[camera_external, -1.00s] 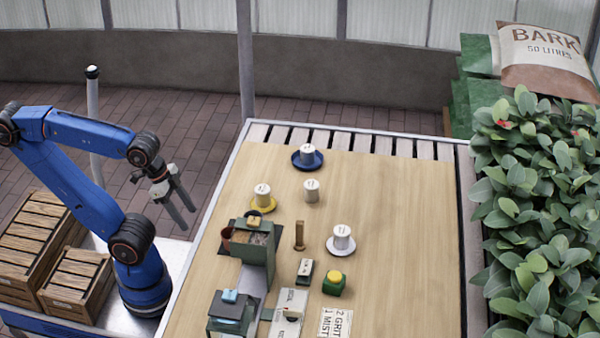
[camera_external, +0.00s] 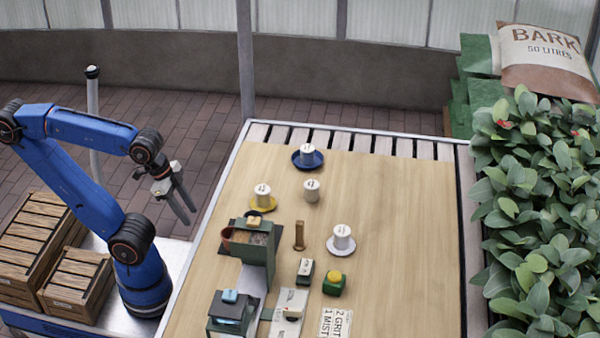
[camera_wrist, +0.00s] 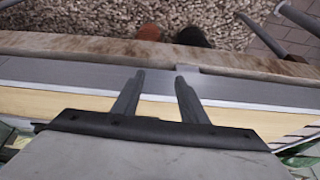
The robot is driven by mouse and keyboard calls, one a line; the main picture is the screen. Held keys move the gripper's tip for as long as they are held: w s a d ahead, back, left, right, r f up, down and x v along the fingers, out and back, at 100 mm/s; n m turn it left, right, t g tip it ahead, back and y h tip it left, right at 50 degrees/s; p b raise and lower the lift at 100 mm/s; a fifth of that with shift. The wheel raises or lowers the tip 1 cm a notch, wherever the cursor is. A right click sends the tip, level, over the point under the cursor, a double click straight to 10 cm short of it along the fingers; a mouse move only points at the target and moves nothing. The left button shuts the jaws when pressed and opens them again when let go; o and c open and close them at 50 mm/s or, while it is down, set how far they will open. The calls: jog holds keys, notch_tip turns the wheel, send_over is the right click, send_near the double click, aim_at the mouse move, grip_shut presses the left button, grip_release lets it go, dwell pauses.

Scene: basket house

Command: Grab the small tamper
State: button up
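A small upright brown piece (camera_external: 299,236) with a wider foot stands on the wooden table, right of the green machine; it looks like the small tamper, but I cannot be sure at this size. My gripper (camera_external: 188,204) is open and empty, in the air left of the table's edge and well apart from the brown piece. Its two fingers point down and to the right. In the wrist view my gripper (camera_wrist: 158,82) shows two separated fingers with nothing between them. I cannot make out a tamper there.
The green machine (camera_external: 254,245) stands on the table's left side, between my gripper and the brown piece. White cups stand on a blue saucer (camera_external: 297,161), a yellow saucer (camera_external: 263,208) and a white saucer (camera_external: 333,250). A green block (camera_external: 333,289) with a yellow top stands nearer. The table's right side is clear.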

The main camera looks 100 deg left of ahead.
jog(key=w+r+m+g, duration=0.1)
jog(key=w+r+m, duration=0.3)
jog(key=w+r, duration=0.4)
notch_tip(320, 180, up, 12)
jog(key=m+g+h, duration=0.1)
jog(key=m+g, duration=0.3)
jog(key=m, duration=1)
send_over(302, 222)
jog(key=a, duration=0.2)
jog(key=f, duration=0.3)
jog(key=d+f, duration=0.1)
jog(key=f, duration=0.7)
jog(key=shift+d, duration=0.4)
jog(key=shift+s+d+f, duration=0.15)
jog(key=shift+s+f, duration=0.05)
jog(key=shift+f, duration=1.25)
jog(key=shift+s+d+f, duration=0.15)
jog(key=shift+f, duration=1.25)
grip_shut()
